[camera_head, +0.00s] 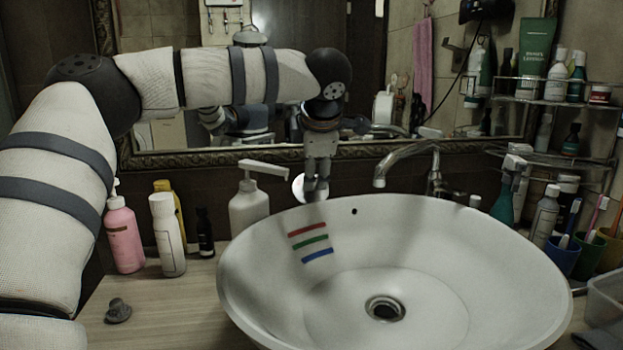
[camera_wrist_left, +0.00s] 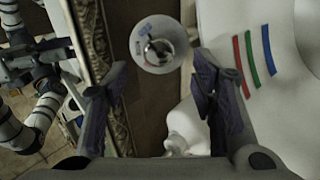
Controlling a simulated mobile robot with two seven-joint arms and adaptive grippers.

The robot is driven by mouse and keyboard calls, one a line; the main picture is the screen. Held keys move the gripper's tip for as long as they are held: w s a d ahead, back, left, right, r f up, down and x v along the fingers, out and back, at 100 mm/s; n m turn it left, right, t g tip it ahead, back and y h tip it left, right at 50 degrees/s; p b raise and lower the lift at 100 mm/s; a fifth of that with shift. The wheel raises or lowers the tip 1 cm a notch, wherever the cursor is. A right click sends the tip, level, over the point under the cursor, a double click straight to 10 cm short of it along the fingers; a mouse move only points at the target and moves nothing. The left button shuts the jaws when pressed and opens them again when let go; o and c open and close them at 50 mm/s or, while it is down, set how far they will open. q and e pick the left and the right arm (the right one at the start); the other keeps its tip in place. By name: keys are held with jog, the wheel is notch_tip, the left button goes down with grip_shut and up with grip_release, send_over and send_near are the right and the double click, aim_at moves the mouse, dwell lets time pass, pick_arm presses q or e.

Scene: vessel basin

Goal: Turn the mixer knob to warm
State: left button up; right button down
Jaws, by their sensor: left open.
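The mixer knob is a round white plate with a dark and metallic handle at its centre, which shows between my finger pads in the left wrist view (camera_wrist_left: 157,46). In the head view only the left edge of the white plate (camera_head: 298,187) shows behind my gripper, above the basin's back rim. My left gripper (camera_head: 317,194) hangs pointing down in front of it; the left wrist view shows its two fingers (camera_wrist_left: 155,95) wide apart with nothing between the pads. I cannot tell whether a fingertip touches the knob. My right gripper is not in view.
The white basin (camera_head: 440,225) has red, green and blue stripes inside. The metal faucet (camera_head: 405,152) stands to the right. A white pump bottle (camera_head: 248,207) stands close left of the gripper. A framed mirror (camera_head: 225,157) is behind. Bottles and cups crowd the right.

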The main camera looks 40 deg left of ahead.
pick_arm(q)
jog(key=x, duration=0.5)
jog(key=shift+w+a+f, duration=0.15)
jog(key=shift+a, duration=0.05)
jog(key=c, duration=1.2)
jog(key=shift+o, duration=0.3)
jog(key=n, duration=0.5)
jog(key=shift+d, duration=0.1)
jog(key=n, duration=0.5)
jog(key=shift+n+y, duration=0.3)
